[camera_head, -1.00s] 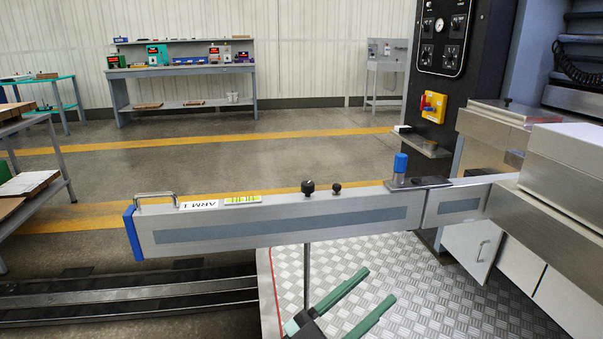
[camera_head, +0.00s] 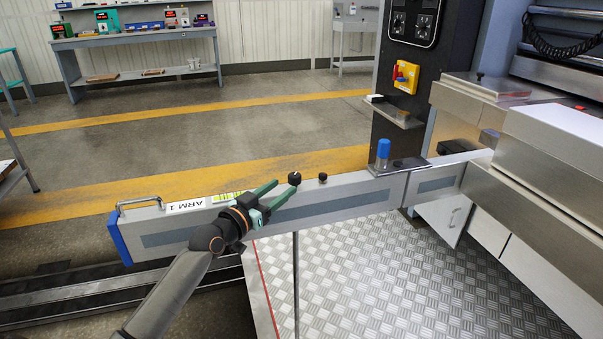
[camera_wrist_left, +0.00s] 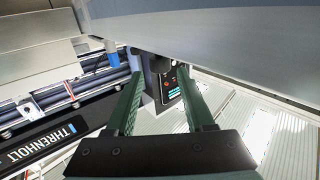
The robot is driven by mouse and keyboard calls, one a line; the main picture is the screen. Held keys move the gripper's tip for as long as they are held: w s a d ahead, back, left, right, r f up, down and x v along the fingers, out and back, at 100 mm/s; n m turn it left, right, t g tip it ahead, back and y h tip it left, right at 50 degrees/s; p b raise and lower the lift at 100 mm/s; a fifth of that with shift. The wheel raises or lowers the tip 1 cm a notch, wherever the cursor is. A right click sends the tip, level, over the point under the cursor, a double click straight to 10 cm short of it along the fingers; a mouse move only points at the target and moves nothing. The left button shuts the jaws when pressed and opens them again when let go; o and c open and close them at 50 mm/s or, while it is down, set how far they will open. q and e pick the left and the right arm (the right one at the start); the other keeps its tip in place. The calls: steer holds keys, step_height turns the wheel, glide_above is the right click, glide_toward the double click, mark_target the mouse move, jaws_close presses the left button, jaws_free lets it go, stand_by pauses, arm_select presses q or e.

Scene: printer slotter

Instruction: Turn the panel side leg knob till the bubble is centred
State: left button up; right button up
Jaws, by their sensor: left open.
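The grey beam labelled ARM 1 (camera_head: 360,198) runs across the head view. A yellow-green bubble vial (camera_head: 226,197) lies on its top near the left end; the bubble is too small to read. A black knob (camera_head: 294,178) stands on the beam above a thin vertical leg (camera_head: 296,285). My left gripper (camera_head: 284,189) has green fingers spread apart, with tips just left of and below this knob in the picture; contact cannot be told. In the left wrist view, the open fingers (camera_wrist_left: 158,82) have nothing visibly gripped between them. My right gripper is out of view.
A dark control cabinet with a yellow switch plate (camera_head: 406,77) stands behind. Steel machine housings fill the right. Checkered floor plate (camera_head: 400,275) lies below.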

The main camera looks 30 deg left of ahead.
arm_select(q)
steer(key=w, duration=0.3)
steer(key=w+b, duration=0.1)
steer(key=w, duration=0.2)
steer(key=w+b, duration=0.1)
steer(key=w, duration=0.2)
steer(key=shift+w+d, duration=0.25)
steer(key=shift+w, duration=0.1)
jaws_close()
